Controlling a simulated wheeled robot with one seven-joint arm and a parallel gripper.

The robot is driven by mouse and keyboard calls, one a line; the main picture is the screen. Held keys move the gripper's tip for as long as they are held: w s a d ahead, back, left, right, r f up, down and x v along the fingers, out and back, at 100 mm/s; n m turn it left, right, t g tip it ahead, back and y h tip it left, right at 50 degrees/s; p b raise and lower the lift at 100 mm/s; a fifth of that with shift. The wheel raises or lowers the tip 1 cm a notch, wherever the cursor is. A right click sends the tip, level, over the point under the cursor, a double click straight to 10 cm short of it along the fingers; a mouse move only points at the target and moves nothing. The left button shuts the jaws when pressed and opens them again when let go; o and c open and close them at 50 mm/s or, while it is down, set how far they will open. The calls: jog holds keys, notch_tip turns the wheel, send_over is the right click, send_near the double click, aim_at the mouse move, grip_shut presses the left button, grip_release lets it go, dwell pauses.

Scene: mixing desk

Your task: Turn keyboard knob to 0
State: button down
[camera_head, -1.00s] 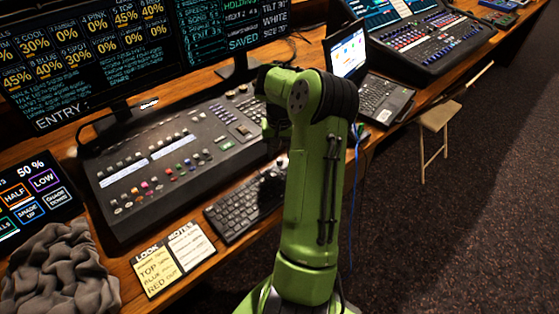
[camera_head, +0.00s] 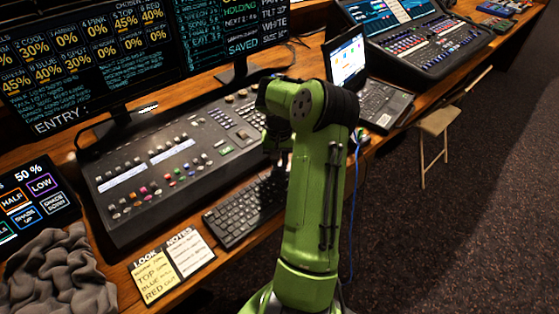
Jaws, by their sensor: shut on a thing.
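The black keyboard (camera_head: 240,213) lies at the desk's front edge, below the mixing console. Its right end runs behind my green arm. My gripper (camera_head: 275,158) points down at the keyboard's far right end. Its dark fingers are small and partly hidden by my arm. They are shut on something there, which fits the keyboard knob. The knob itself is hidden, so its setting cannot be read.
The mixing console (camera_head: 165,150) stands just behind the keyboard. Note sheets (camera_head: 173,267) and a grey cloth (camera_head: 60,275) lie to the left. A laptop (camera_head: 372,90) stands to the right, with a stool (camera_head: 437,122) beside the desk.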

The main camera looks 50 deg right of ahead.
jog(key=shift+n, duration=0.3)
jog(key=n+p, duration=0.3)
jog(key=n, duration=0.1)
jog(key=shift+r+n, duration=0.1)
jog(key=shift+n, duration=0.2)
jog(key=n+p, duration=0.1)
jog(key=n, duration=0.5)
jog(key=shift+n, duration=0.3)
jog(key=c, duration=1)
grip_release()
